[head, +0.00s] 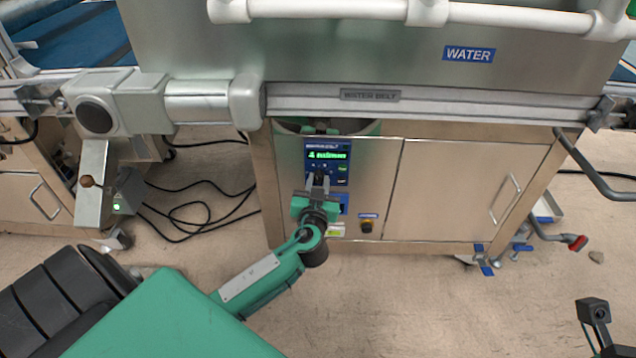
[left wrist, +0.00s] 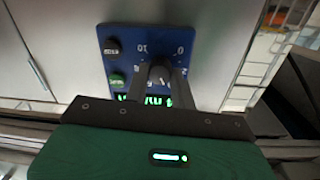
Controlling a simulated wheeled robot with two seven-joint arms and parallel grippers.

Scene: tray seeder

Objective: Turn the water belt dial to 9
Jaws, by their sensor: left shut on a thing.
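The water belt dial (left wrist: 160,74) is a small dark knob on a blue control panel (left wrist: 115,63), seen upside down in the left wrist view. Pale scale numbers surround it, among them 10 and 0; its pointer is too unclear to read. My left gripper (left wrist: 161,82) is shut on the dial, with one dark finger on each side. In the head view my left gripper (head: 318,182) reaches up to the panel (head: 340,150) and hides the dial. The panel's green display (head: 328,155) is lit, but its text is too small to read surely.
The panel is on a steel cabinet (head: 455,185) below a rail with a WATER BELT label (head: 370,95). Black cables (head: 205,205) lie on the floor at left. Green and dark buttons (left wrist: 116,79) are beside the dial.

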